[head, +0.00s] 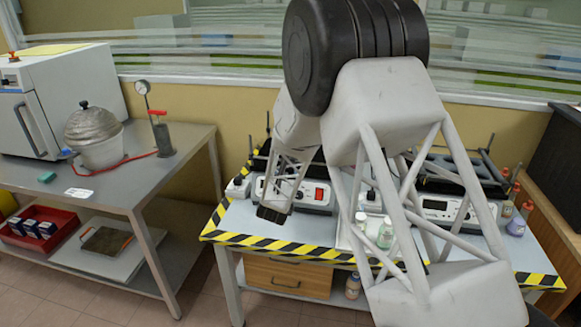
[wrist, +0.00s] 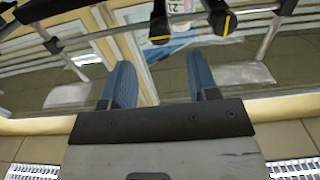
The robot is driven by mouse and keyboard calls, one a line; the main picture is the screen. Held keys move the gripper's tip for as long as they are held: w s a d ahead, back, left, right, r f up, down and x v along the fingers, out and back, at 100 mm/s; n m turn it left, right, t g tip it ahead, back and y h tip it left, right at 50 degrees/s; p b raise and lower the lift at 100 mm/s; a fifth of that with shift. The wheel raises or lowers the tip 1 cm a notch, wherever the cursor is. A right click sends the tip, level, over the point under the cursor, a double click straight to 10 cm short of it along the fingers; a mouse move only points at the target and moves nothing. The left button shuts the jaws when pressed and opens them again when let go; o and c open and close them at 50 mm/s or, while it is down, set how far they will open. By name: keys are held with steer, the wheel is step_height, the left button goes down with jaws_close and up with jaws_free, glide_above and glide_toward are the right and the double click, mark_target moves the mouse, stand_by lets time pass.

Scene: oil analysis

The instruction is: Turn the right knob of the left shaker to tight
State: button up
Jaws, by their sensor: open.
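The left shaker (head: 312,194) stands on the table in the head view, with a red switch on its pale front. My arm hides much of its upper part. In the wrist view two black knobs with yellow marks (wrist: 160,27) (wrist: 221,18) sit at the top, near metal rods. I cannot tell from this view which of them is the right knob, or how tight either is. My gripper (wrist: 158,62) is open and empty, its two blue fingers apart, below the knobs in the picture. In the head view its dark end (head: 273,213) is in front of the left shaker.
The right shaker (head: 437,207) stands behind my arm, with bottles (head: 519,219) beside it. A clear bottle (head: 385,235) stands nearer the front. Yellow-black tape (head: 285,248) marks the table's edge. A separate bench (head: 130,190) at the left holds lab equipment.

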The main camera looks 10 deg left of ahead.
steer(key=shift+w, duration=3.3)
steer(key=shift+c, duration=0.2)
steer(key=c, duration=0.9)
steer(key=shift+o, duration=0.2)
steer(key=shift+m, duration=0.4)
steer(key=m, duration=1.7)
steer(key=shift+d+f, duration=0.1)
steer(key=shift+d, duration=0.05)
